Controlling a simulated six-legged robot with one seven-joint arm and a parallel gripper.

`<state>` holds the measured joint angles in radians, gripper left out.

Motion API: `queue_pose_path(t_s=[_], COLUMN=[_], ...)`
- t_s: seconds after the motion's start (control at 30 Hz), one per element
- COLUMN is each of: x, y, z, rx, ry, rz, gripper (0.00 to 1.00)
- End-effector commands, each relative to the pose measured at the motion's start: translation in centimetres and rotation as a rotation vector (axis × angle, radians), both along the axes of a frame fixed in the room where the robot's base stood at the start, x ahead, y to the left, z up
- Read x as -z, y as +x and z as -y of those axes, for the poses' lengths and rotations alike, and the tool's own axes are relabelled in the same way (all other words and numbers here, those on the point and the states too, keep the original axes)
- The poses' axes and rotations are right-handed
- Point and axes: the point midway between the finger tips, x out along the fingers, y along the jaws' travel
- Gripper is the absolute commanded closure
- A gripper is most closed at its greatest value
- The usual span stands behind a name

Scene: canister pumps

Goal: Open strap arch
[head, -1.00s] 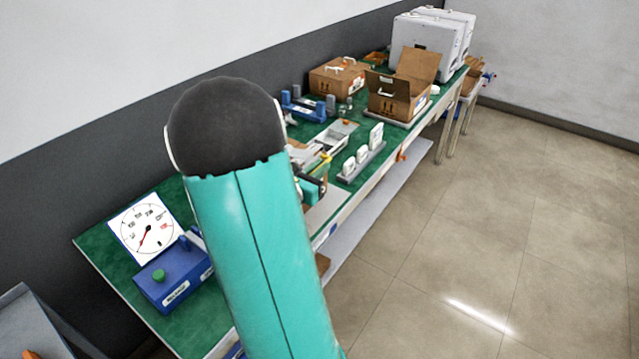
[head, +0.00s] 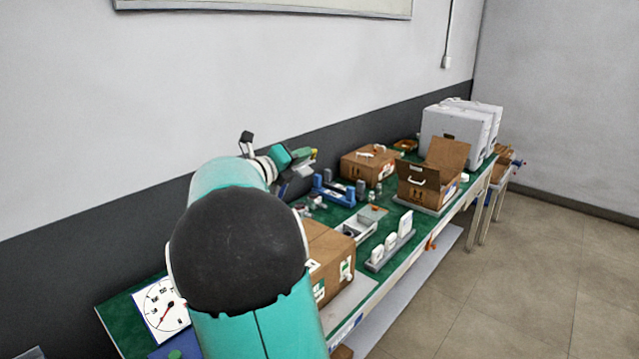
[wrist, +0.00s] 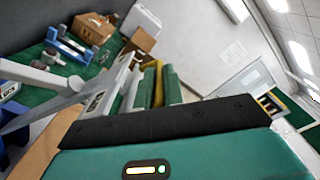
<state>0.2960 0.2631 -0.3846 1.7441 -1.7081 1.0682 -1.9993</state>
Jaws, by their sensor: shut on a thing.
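My gripper (head: 303,160) is raised above the back of the green bench, left of the blue fixture. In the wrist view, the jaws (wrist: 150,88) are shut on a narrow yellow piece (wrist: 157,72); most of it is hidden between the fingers. The blue fixture (head: 338,191) with grey upright cylinders stands on the bench, and it also shows in the wrist view (wrist: 68,48). I cannot tell which part is the strap arch. The gripper is apart from the fixture and the bench top.
A closed cardboard box (head: 330,255) stands at the near bench edge. Behind are white pieces in a grey rack (head: 378,263), an open box (head: 418,190), another box (head: 366,166) and white cases (head: 455,130). A dial (head: 160,310) stands at left. The floor at right is clear.

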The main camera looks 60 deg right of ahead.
Motion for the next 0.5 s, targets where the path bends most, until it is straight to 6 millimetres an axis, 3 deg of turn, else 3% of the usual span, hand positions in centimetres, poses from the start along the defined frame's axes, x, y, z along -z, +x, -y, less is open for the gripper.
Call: queue_pose_path(t_s=[0.2,0.5], x=[-2.1,-3.0], y=[3.9,6.2], z=[0.5,0.9], rx=[-0.003,-0.002], ry=[0.009,0.011], rz=[-0.089,-0.087], gripper=[1.00,1.00])
